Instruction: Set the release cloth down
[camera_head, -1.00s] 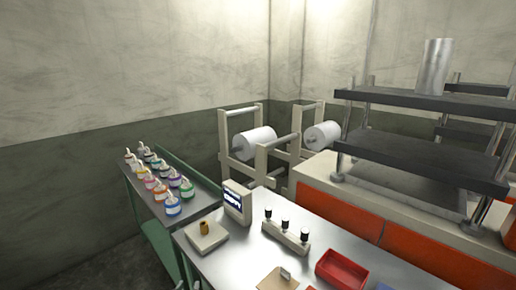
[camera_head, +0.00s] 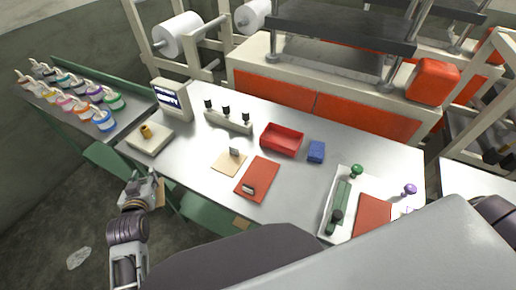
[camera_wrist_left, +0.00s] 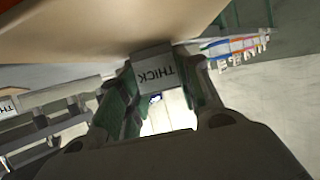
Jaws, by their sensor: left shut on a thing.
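My left gripper (camera_head: 143,182) is low beside the front left edge of the steel table. In the left wrist view it (camera_wrist_left: 158,85) is shut on a grey tab marked "THICK" (camera_wrist_left: 154,74). The tab joins a broad tan sheet (camera_wrist_left: 100,28), which looks like the release cloth. Only a small tan edge of the sheet (camera_head: 161,193) shows in the head view, beside the gripper. A similar tan sheet with a grey tab (camera_head: 229,163) lies flat on the table. My right gripper is not in view.
The steel table (camera_head: 200,140) also bears a red mat (camera_head: 258,178), a red tray (camera_head: 282,140), a blue block (camera_head: 316,151), a white tray with a green roller (camera_head: 341,201) and a pad with a brass piece (camera_head: 149,138). A press stands behind.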

